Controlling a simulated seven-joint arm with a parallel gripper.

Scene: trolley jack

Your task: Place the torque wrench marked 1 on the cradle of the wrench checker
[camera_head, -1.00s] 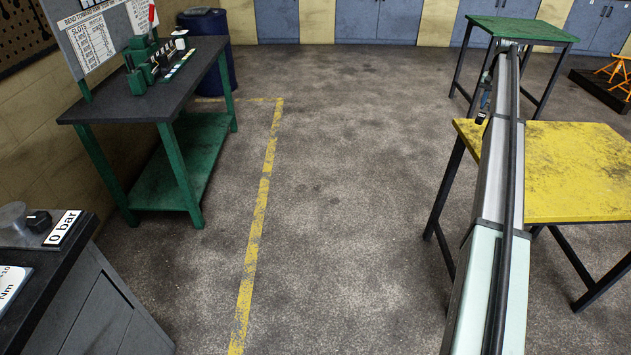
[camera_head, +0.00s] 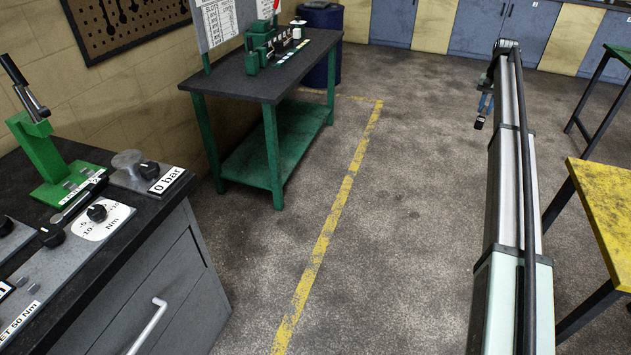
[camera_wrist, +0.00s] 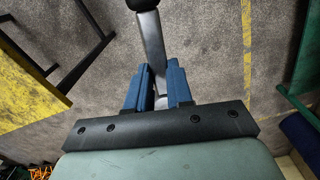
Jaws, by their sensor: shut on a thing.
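My gripper (camera_wrist: 153,90) has blue fingers closed on a slim grey tool with a black end (camera_wrist: 150,35), which looks like a torque wrench. No number on it is readable. In the head view the gripper (camera_head: 486,100) is small, at the far end of my arm, high over open floor, with a black part of the tool below it. The gripper is far from this bench.
A green press-like tool (camera_head: 40,155) and a "0 bar" label (camera_head: 167,180) are on the left bench. A green-legged table (camera_head: 262,82) with a green device stands behind. A yellow table (camera_head: 608,200) is at the right. The floor between is clear, with a yellow line (camera_head: 325,235).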

